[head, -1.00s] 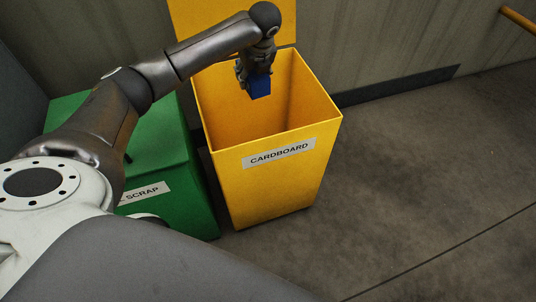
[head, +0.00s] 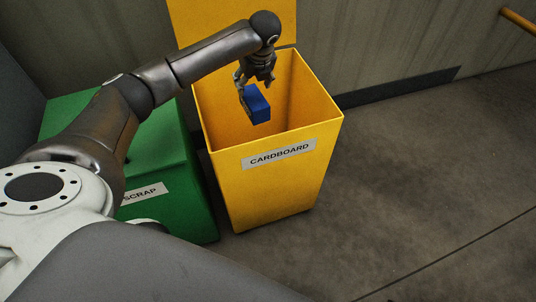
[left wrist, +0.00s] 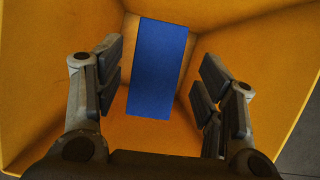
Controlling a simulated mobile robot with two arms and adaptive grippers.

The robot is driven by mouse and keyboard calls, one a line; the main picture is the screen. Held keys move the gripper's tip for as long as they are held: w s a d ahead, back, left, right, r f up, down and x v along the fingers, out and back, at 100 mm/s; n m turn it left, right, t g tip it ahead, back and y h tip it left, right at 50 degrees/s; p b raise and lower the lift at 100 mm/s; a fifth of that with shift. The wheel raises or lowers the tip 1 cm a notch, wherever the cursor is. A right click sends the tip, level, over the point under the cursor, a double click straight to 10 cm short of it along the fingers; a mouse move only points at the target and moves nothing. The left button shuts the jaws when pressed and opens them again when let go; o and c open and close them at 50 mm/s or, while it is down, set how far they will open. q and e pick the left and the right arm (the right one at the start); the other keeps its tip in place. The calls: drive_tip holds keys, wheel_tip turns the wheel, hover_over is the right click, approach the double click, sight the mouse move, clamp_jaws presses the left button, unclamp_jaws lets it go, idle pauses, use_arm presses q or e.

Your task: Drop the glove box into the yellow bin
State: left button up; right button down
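The blue glove box (head: 257,105) is inside the mouth of the yellow bin (head: 271,184), which is labelled CARDBOARD and has its lid up. In the left wrist view the box (left wrist: 157,70) is between and beyond the spread fingers, with gaps on both sides. My left gripper (head: 250,88) is open above the box, pointing down into the bin; it also shows in the left wrist view (left wrist: 160,92). The box appears apart from the fingers. My right gripper is not in view.
A green bin (head: 176,195) with a closed top and a SCRAP label stands close to the left of the yellow bin. A wall is behind both. The floor (head: 430,180) to the right is clear.

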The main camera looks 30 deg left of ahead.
use_arm(q)
drive_tip(key=shift+o, duration=0.6)
drive_tip(key=v, duration=1.2)
